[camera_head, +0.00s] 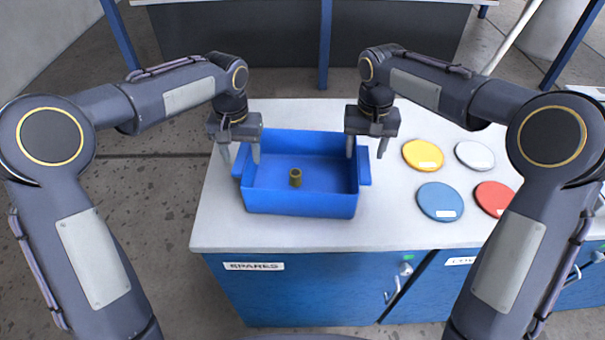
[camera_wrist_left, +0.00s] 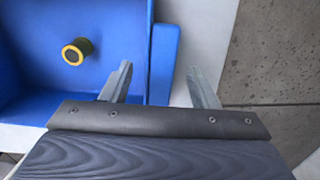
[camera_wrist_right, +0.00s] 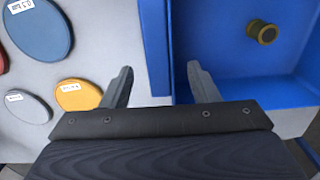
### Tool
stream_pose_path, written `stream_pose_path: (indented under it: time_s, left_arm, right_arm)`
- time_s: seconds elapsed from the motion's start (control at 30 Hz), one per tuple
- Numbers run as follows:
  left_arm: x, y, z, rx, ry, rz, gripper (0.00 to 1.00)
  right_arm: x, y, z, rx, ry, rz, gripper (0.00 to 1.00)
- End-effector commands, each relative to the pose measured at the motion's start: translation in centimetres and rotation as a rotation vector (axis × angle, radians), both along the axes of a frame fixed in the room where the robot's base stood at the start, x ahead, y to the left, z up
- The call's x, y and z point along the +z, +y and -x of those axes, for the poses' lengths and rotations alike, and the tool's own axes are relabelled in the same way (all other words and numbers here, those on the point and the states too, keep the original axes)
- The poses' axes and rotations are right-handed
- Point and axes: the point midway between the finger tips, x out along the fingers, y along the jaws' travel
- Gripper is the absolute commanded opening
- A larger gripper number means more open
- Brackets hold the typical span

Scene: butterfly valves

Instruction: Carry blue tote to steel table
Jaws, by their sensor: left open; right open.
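The blue tote (camera_head: 300,204) stands upright on a pale worktop over blue cabinets. A small brass-coloured ring-like part (camera_head: 295,177) lies inside it; it also shows in the left wrist view (camera_wrist_left: 77,51) and the right wrist view (camera_wrist_right: 262,31). My left gripper (camera_head: 240,159) is open at the tote's left side, its fingers either side of the left handle ledge (camera_wrist_left: 163,65). My right gripper (camera_head: 365,153) is open at the right side, its fingers either side of the right handle ledge (camera_wrist_right: 154,48). Neither visibly grips it. I cannot pick out the steel table for certain.
Right of the tote lie a yellow disc (camera_head: 423,155), a grey disc (camera_head: 474,155), a blue disc (camera_head: 440,202) and a red disc (camera_head: 494,199). The worktop (camera_head: 215,225) has a bare strip in front of the tote. A dark-sided bench (camera_head: 400,35) stands behind, across a floor gap.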

Motion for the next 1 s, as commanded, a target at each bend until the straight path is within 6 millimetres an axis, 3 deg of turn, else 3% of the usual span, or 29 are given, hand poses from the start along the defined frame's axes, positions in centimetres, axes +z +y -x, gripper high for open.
stream_pose_path:
  time_s: [0.1,0.3,0.63,1.0]
  left_arm:
    - [-1.8,0.0,0.1,0.0,0.004,0.001,0.55]
    - [-3.5,0.0,0.0,0.0,0.0,0.001,0.55]
    - [-3.8,0.0,0.0,0.0,0.0,0.001,0.55]
    - [-3.8,0.0,0.0,0.0,-0.001,0.001,0.07]
  right_arm:
    - [-1.9,0.0,0.1,0.0,0.004,0.001,0.55]
    - [-3.6,0.0,0.1,0.0,0.002,0.0,0.55]
    - [-3.8,0.0,0.0,0.0,0.0,0.0,0.55]
    - [-3.8,0.0,0.0,0.0,0.0,0.0,0.07]
